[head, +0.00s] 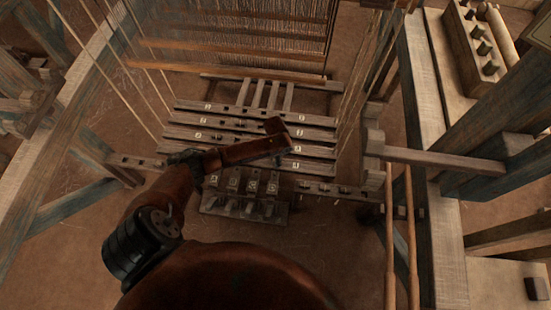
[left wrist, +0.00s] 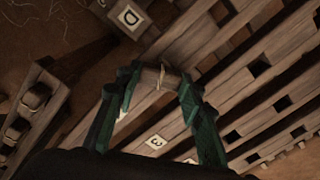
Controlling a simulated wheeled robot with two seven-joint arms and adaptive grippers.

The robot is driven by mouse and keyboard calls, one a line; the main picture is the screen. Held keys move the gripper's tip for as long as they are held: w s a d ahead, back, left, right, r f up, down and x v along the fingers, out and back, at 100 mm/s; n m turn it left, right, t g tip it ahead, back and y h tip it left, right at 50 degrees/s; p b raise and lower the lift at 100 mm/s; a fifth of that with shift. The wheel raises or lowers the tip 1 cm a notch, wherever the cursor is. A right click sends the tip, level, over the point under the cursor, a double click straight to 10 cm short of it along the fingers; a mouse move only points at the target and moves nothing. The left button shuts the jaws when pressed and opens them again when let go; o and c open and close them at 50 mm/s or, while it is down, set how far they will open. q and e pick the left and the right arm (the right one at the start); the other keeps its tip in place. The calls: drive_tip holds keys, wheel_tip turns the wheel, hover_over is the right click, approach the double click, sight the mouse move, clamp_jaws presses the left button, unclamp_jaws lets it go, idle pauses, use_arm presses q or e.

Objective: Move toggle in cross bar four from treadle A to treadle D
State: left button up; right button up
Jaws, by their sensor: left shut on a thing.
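My left gripper (left wrist: 160,75) is shut on a short wooden toggle with a pale cord around its middle, the toggle (left wrist: 152,76) lying crosswise between the green fingertips. Slotted cross bars (left wrist: 235,50) run behind it; I cannot tell whether it touches one. A treadle plate marked D (left wrist: 128,18) lies just beyond it. The lettered treadles (head: 234,183) lie in front. The right gripper is out of view.
A bar with several pegs (head: 321,188) sits right of the treadles; a similar pegged bar (left wrist: 33,98) shows in the left wrist view. Loom posts (head: 430,200) and upright rods (head: 390,240) stand to the right. Warp threads (head: 240,35) hang behind. Bare floor lies at front left.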

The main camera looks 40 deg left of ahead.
use_arm(q)
drive_tip(key=o, duration=1.1)
drive_tip(key=shift+r, duration=0.15)
